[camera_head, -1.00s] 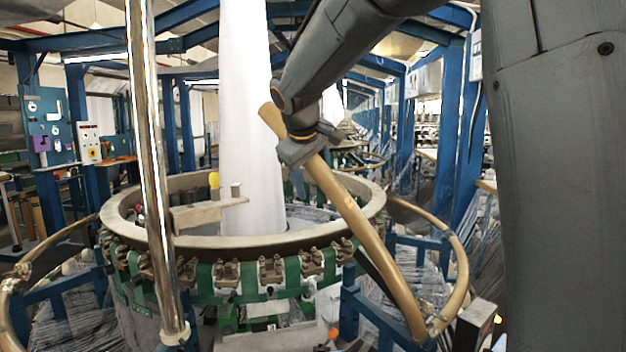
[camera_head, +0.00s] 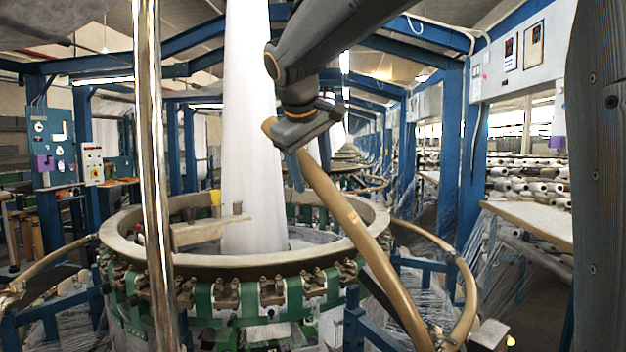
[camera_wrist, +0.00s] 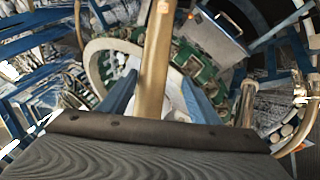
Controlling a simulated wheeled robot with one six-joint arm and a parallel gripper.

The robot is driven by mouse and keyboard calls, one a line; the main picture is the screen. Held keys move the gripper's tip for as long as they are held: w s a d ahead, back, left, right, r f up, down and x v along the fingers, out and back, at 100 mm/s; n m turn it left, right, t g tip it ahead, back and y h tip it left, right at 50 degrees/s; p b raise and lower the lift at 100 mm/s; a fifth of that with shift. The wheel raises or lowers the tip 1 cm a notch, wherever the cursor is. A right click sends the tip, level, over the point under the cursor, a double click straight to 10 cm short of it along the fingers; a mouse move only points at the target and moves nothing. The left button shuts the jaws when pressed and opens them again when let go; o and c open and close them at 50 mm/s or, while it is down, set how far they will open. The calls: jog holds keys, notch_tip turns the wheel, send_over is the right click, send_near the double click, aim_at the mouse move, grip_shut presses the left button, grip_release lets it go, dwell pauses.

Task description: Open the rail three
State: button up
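A tan rail segment (camera_head: 350,222) is tilted up off the ring. Its free upper end is near my gripper (camera_head: 296,172), and its lower end reaches a joint at lower right. My gripper is by the upper part of the rail. In the wrist view the rail (camera_wrist: 156,65) runs between the two blue fingers of my gripper (camera_wrist: 160,78), with a gap on each side. The fingers are spread and not closed on it. Other tan rail sections curve around the loom at right (camera_head: 466,285) and left (camera_head: 50,262).
The round loom ring (camera_head: 130,250) with green and metal parts stands below the rail. A white fabric tube (camera_head: 250,130) rises from its middle. A shiny vertical pole (camera_head: 153,170) stands in front at left. Blue posts (camera_head: 452,140) and a table with spools (camera_head: 530,215) are at right.

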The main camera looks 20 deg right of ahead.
jog(key=shift+r, duration=0.1)
jog(key=p+v, duration=0.3)
jog(key=v, duration=0.5)
jog(key=shift+s+r, duration=0.25)
jog(key=shift+r, duration=0.1)
dwell(0.6)
jog(key=shift+a, duration=0.1)
notch_tip(320, 180, down, 17)
jog(key=g+y+b, duration=0.1)
jog(key=g+b, duration=0.1)
jog(key=b, duration=0.1)
jog(key=s+f+m+g+y+b, duration=0.1)
jog(key=s+f, duration=0.4)
jog(key=f, duration=0.7)
jog(key=s+f+m+g+b, duration=0.1)
jog(key=s+f+b, duration=0.3)
jog(key=f, duration=0.9)
jog(key=s+f+m+g+y+b, duration=0.1)
jog(key=s+f+m+b, duration=0.1)
jog(key=s+f, duration=0.5)
notch_tip(320, 180, down, 6)
jog(key=shift+s+d+r+m+y+b, duration=0.2)
jog(key=shift+s+d+m+y+b, duration=0.1)
jog(key=shift+s+m+b, duration=0.15)
